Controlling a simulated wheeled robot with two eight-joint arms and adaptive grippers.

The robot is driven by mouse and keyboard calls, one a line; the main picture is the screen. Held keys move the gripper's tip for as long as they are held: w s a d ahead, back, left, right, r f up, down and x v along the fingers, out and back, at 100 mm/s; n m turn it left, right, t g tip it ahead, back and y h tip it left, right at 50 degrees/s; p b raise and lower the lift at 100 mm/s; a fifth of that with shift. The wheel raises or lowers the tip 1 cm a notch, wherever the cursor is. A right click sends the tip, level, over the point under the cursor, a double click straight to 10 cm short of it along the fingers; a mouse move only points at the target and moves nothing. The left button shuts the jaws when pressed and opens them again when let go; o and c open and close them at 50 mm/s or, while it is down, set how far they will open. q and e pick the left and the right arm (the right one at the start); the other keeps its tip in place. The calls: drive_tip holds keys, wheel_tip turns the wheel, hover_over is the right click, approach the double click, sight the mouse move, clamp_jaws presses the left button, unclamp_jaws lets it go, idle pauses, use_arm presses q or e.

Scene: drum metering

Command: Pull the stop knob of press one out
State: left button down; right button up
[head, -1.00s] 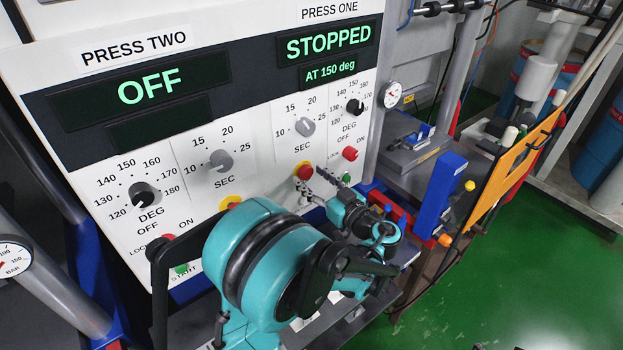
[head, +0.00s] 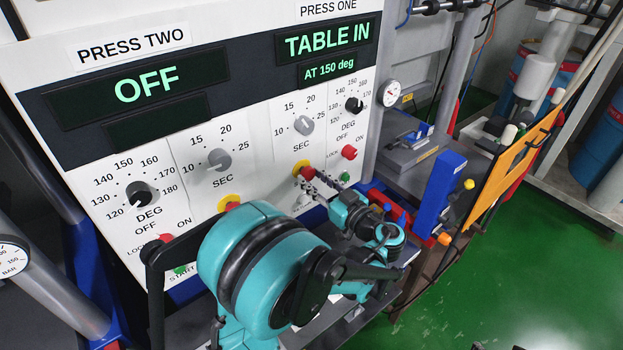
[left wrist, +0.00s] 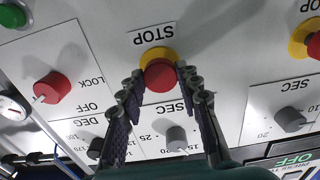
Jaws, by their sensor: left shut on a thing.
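The stop knob of press one is a red mushroom knob (head: 307,172) on a yellow collar, low on the panel's right section. In the left wrist view the red knob (left wrist: 160,76) sits between my fingertips, in front of its yellow collar (left wrist: 157,55) under the word STOP. My left gripper (head: 314,176) is shut on the knob, one finger on each side in the wrist view (left wrist: 160,80). The press one display (head: 328,41) reads TABLE IN, with AT 150 deg below.
Press one's red lock switch (head: 349,152) and a green button (head: 345,178) are close right of the knob. Press two's yellow stop collar (head: 229,202) is to the left, partly behind my arm. A blue upright block (head: 442,190) stands right of my gripper.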

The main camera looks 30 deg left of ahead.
use_arm(q)
drive_tip(key=c, duration=1)
unclamp_jaws()
drive_tip(key=shift+d, duration=0.1)
drive_tip(key=shift+c, duration=0.2)
drive_tip(key=shift+s, duration=0.1)
drive_tip(key=v, duration=1.2)
drive_tip(key=shift+f, duration=0.1)
